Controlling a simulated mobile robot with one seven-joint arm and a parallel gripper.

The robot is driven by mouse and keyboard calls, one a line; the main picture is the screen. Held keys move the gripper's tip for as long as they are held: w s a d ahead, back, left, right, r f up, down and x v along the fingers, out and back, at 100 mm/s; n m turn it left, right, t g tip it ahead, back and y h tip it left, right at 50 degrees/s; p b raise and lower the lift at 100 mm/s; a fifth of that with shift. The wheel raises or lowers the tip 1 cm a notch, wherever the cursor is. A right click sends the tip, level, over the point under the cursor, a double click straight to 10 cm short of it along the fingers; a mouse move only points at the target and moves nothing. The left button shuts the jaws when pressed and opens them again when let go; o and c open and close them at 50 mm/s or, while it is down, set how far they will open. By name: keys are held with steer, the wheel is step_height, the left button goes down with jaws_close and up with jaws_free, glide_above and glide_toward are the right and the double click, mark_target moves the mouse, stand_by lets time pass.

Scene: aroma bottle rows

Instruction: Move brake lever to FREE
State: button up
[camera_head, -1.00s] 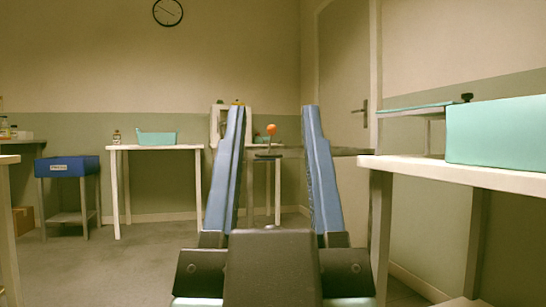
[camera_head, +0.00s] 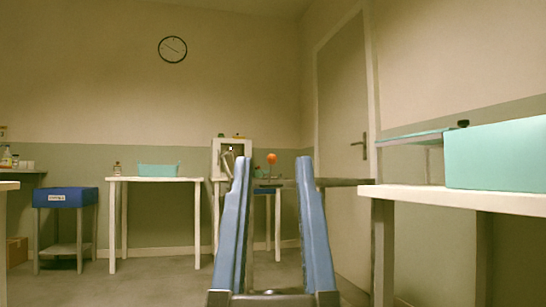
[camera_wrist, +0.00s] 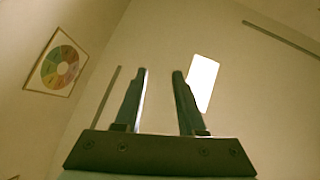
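A small orange ball (camera_head: 272,158), which looks like a lever knob, stands on a thin stem at the far back of the room in the head view. Its base is partly hidden, and no FREE marking is readable. My gripper (camera_head: 275,163) is in the foreground, its two blue fingers upright and apart. The ball shows in the gap between the fingertips, but far behind them. In the wrist view my gripper (camera_wrist: 160,72) is open and empty, against the bare wall and ceiling.
A white table with a teal box (camera_head: 495,155) stands close on the right. At the back are a white table (camera_head: 155,180) with a teal bin (camera_head: 158,170), a blue tub (camera_head: 65,197) on a stand, and a door (camera_head: 343,150). The floor (camera_head: 170,280) at left centre is clear.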

steer(key=shift+r, duration=0.3)
steer(key=shift+c, duration=1.2)
step_height(320, 180, up, 32)
steer(key=p, duration=3.2)
steer(key=shift+f, duration=0.1)
jaws_close()
steer(key=shift+f, duration=0.15)
steer(key=shift+w+a, duration=0.1)
